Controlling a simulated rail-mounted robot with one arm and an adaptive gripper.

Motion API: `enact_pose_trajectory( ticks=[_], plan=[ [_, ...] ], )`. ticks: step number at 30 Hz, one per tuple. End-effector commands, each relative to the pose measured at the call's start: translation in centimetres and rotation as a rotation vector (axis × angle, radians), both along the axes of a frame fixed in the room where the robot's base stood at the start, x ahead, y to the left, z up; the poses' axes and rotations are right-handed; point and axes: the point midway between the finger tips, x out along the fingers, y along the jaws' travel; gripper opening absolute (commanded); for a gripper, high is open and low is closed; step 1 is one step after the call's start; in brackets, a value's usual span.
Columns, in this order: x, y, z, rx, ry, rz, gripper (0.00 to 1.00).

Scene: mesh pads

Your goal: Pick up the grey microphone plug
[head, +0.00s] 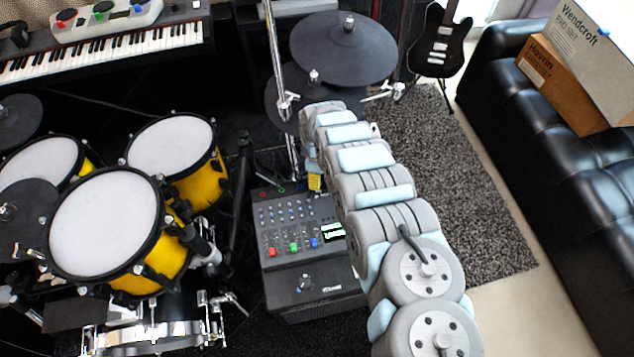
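My grey and light-blue arm reaches from the lower right up to the middle of the head view, and its far end bends down beside the mixer (300,225). My gripper is mostly or wholly hidden behind the arm links, so its fingers cannot be made out. I cannot pick out the grey microphone plug with certainty. The mixer's back edge has small coloured ring sockets, and a small yellow piece (315,183) shows there beside my arm. Whether anything is held is hidden.
Yellow drums (104,222) and a cymbal stand are left of the mixer. A keyboard (110,45) is at the back left. A black cymbal pad (345,48) and a guitar (439,40) stand behind. A black sofa (545,130) with boxes (565,82) is at right, past a grey rug (465,190).

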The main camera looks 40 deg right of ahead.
Motion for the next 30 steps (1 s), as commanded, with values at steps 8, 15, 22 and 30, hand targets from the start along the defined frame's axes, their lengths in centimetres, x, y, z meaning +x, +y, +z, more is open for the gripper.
enact_pose_trajectory(
  ticks=[8,15,22,30],
  plan=[
    [0.04,-0.06,-0.86,-0.002,-0.001,-0.001,0.55],
    [0.04,-0.04,-0.85,-0.002,-0.001,-0.001,0.09],
    [0.04,-0.04,-0.86,-0.001,-0.001,-0.001,0.0],
    [0.03,-0.04,-0.75,-0.001,0.0,-0.001,0.0]
  ],
)
